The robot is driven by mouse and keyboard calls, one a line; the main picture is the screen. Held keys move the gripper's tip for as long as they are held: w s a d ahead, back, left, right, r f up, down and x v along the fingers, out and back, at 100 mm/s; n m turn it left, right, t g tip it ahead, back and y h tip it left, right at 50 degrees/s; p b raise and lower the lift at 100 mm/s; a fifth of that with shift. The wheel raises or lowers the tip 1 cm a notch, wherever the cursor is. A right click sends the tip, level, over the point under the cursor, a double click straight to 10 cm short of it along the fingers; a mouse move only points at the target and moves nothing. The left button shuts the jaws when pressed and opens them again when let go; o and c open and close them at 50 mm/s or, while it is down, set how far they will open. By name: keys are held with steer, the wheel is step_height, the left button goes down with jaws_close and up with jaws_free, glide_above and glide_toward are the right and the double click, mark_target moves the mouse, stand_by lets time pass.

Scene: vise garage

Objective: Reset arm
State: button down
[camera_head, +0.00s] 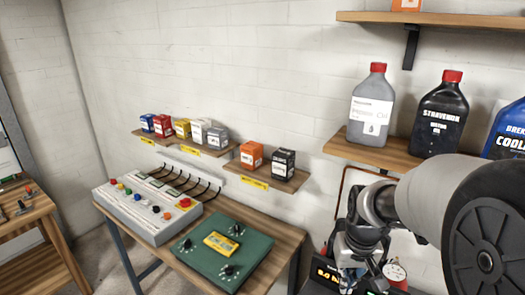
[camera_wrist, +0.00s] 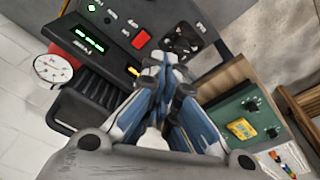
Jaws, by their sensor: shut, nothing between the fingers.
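My arm comes in from the right of the head view, and my gripper (camera_head: 352,275) hangs at its end near the bottom edge, partly cut off. In the wrist view my gripper (camera_wrist: 168,62) points away from the camera with its blue and grey fingers together. Nothing shows between the fingertips. The gap between fingertips and machine cannot be judged.
A round dial gauge (camera_wrist: 53,68) sits beside the machine. A workbench (camera_head: 276,240) holds a grey control box (camera_head: 140,215) and a green board (camera_head: 205,262). Small shelves (camera_head: 283,181) carry little boxes. A higher shelf (camera_head: 345,148) holds a grey bottle (camera_head: 373,105) and a black bottle (camera_head: 439,118) near my arm.

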steer(key=s+a+r+t, duration=0.1)
steer(key=s+a+r, duration=0.1)
steer(key=s, duration=0.4)
steer(key=s+a+r+t, duration=0.1)
steer(key=s+a+r, duration=0.1)
steer(key=s+r, duration=0.3)
steer(key=s+a+r+t, duration=0.1)
steer(key=s+r, duration=0.2)
steer(key=s, duration=0.5)
steer(key=shift+s+a+r+n, duration=0.2)
steer(key=shift+s+a+n, duration=0.1)
steer(key=shift+s+a, duration=0.1)
